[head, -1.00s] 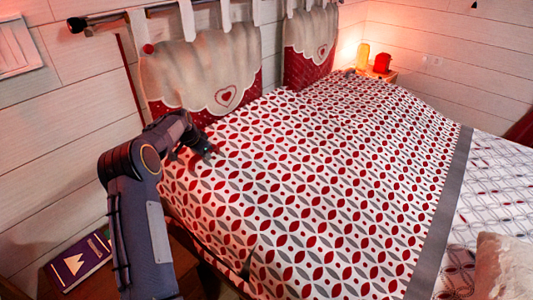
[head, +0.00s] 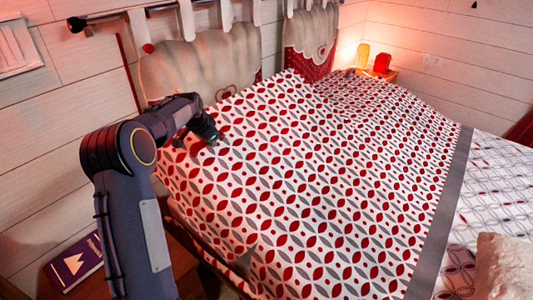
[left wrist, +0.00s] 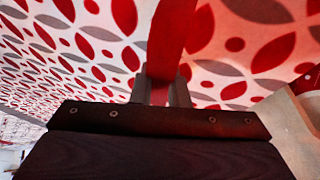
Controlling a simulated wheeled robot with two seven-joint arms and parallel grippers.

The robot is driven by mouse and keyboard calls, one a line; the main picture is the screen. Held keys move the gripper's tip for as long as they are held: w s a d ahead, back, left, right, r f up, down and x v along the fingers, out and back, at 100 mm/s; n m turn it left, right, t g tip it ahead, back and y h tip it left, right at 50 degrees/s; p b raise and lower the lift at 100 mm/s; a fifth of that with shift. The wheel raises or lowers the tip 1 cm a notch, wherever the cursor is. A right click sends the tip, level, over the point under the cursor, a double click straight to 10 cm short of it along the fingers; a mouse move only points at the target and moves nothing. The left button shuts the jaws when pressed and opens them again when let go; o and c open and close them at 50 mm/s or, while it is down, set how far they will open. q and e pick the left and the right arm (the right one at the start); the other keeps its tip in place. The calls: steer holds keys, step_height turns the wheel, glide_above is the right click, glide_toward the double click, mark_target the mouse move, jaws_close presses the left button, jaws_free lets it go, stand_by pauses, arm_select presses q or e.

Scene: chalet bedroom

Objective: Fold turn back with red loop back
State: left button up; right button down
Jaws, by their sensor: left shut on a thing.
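The bed cover (head: 300,180), white with red and grey leaf shapes, lies over the bed, and its head-end edge stands raised in front of the headboard cushions. My left gripper (head: 212,136) is at that raised edge on the left side of the bed. In the left wrist view my left gripper (left wrist: 163,92) is shut on a red loop (left wrist: 172,40), a flat band running up between its fingers against the patterned cloth. My right gripper is not in view.
Headboard cushions (head: 200,65) hang from a rail behind the bed. A grey band (head: 452,185) borders the cover, with a paler patterned cloth (head: 490,210) beyond. A pillow (head: 503,268) is at lower right. A purple book (head: 75,265) lies at lower left. A lit nightstand holds a red object (head: 382,63).

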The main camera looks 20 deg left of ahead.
arm_select(q)
steer(key=s+d+r+y, duration=0.1)
steer(key=s+d+r, duration=0.1)
steer(key=d+r, duration=0.4)
steer(key=shift+d+b, duration=0.25)
steer(key=shift+b, duration=0.15)
steer(key=shift+d, duration=0.1)
steer(key=shift+d+r+m, duration=0.1)
steer(key=shift+d+m, duration=0.2)
steer(key=shift+t+y, duration=0.5)
steer(key=shift+y, duration=0.1)
steer(key=d+r, duration=0.1)
steer(key=d, duration=0.1)
steer(key=s+d+r+b, duration=0.1)
steer(key=d, duration=0.1)
steer(key=s+d+r, duration=0.1)
steer(key=d+r, duration=0.1)
steer(key=shift+d+r+b, duration=0.1)
steer(key=shift+d+b, duration=0.25)
steer(key=shift+b, duration=0.05)
steer(key=s+d+r, duration=0.2)
steer(key=d, duration=0.6)
steer(key=shift+s+r, duration=0.2)
